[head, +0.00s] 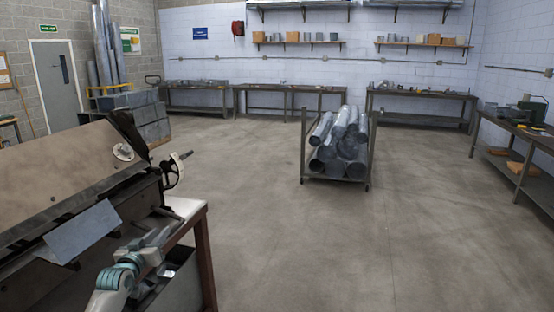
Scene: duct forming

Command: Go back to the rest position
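My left arm comes in at the bottom left, and my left gripper (158,238) is in front of the large bending machine (70,175), near its right end. The gripper's fingers are small and blend with the grey metal behind them, so I cannot tell whether they are open or shut. A flat grey metal sheet (83,232) sits tilted at the front of the machine, left of the gripper and apparently apart from it. My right gripper is out of view.
A wheeled rack of round ducts (345,150) stands mid-floor. A brown-legged table (206,255) is beside the machine. Workbenches line the back wall (290,88) and right side (520,135). A grey door (56,85) is at left. The floor (440,220) at right is clear.

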